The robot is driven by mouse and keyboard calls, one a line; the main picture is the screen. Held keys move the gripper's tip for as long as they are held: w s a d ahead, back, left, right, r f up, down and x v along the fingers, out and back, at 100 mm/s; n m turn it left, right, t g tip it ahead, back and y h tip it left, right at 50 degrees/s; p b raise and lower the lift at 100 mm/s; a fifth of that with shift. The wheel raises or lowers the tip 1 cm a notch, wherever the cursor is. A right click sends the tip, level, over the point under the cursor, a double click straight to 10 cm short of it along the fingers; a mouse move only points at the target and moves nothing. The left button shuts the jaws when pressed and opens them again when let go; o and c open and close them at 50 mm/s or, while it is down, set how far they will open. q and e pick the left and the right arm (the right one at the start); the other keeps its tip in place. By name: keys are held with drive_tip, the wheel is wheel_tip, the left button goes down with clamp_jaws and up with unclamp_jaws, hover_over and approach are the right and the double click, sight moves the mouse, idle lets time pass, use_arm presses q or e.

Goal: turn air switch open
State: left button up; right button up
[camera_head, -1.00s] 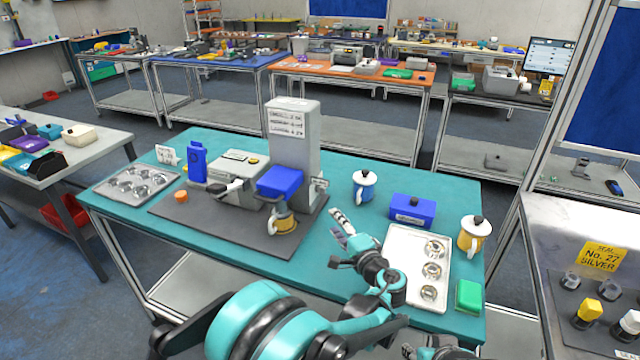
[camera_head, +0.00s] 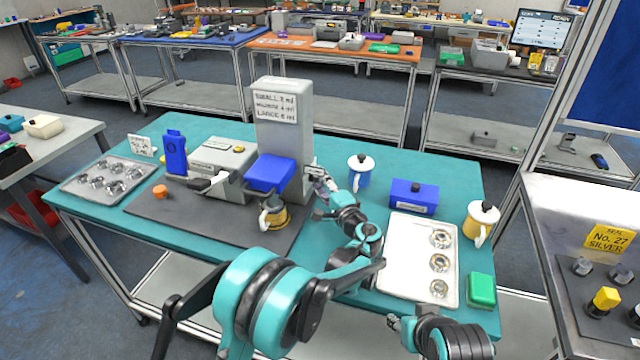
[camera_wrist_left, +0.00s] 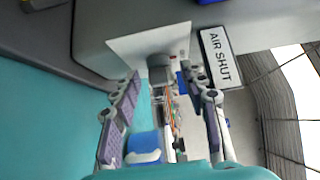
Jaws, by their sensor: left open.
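The air switch seems to be the grey knob (camera_wrist_left: 160,72) on a white plate (camera_wrist_left: 140,42), beside a label reading "AIR SHUT" (camera_wrist_left: 221,57). It is on the right side of the tall grey machine tower (camera_head: 277,150), where my gripper partly hides it. My left gripper (camera_head: 319,182) is at that side of the tower. In the left wrist view its two padded fingers (camera_wrist_left: 164,88) are open, with the knob between and just beyond the tips; I cannot tell if they touch it. My right gripper (camera_head: 398,323) is low at the bottom, its jaws unclear.
A white tray (camera_head: 408,282) with metal cups and a green block (camera_head: 481,289) lie nearer. A yellow cup (camera_head: 273,214) sits under the blue machine head (camera_head: 270,172).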

use_arm(q)
clamp_jaws()
drive_tip(key=shift+r, duration=0.1)
drive_tip(key=shift+w+d+r+m+g+p, duration=0.15)
drive_tip(key=shift+m+g+p, duration=1.35)
drive_tip(key=shift+g+p, duration=0.9)
drive_tip(key=shift+w+r+m+g+p, duration=0.2)
drive_tip(key=shift+m+g+p, duration=1.55)
drive_tip(key=shift+p, duration=0.95)
drive_tip(key=shift+w+d+r+m+g+p, duration=0.15)
drive_tip(key=shift+m+g+p, duration=1.1)
drive_tip(key=shift+g+p, duration=1.25)
drive_tip(key=shift+a, duration=0.1)
